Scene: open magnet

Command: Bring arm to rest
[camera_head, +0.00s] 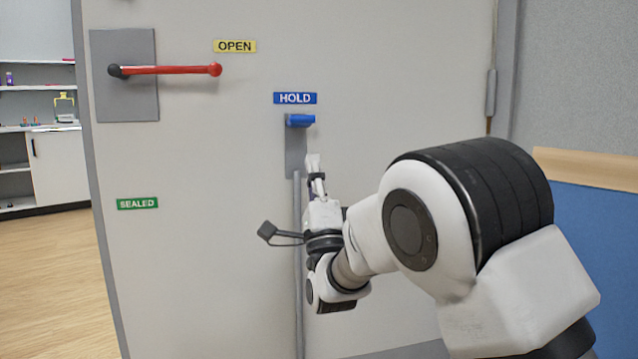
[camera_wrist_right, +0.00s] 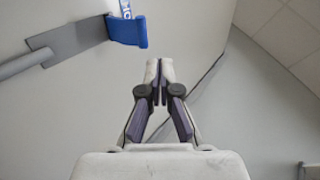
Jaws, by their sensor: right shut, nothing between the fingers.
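My right arm comes in from the right in the head view, in front of a large grey door (camera_head: 230,270). My right gripper (camera_head: 313,163) points up, just below the blue handle (camera_head: 300,120) under the HOLD label. In the right wrist view my right gripper (camera_wrist_right: 160,68) has its fingertips together with nothing between them. The blue handle (camera_wrist_right: 128,31) is apart from the fingers, up and to the left there. My left gripper is not in view.
A red lever (camera_head: 165,70) lies level on a grey plate at the door's upper left. The labels read OPEN (camera_head: 234,46), HOLD (camera_head: 295,98) and SEALED (camera_head: 137,203). Shelves (camera_head: 38,90) and open floor (camera_head: 50,270) are at the left. A blue panel (camera_head: 605,240) is at the right.

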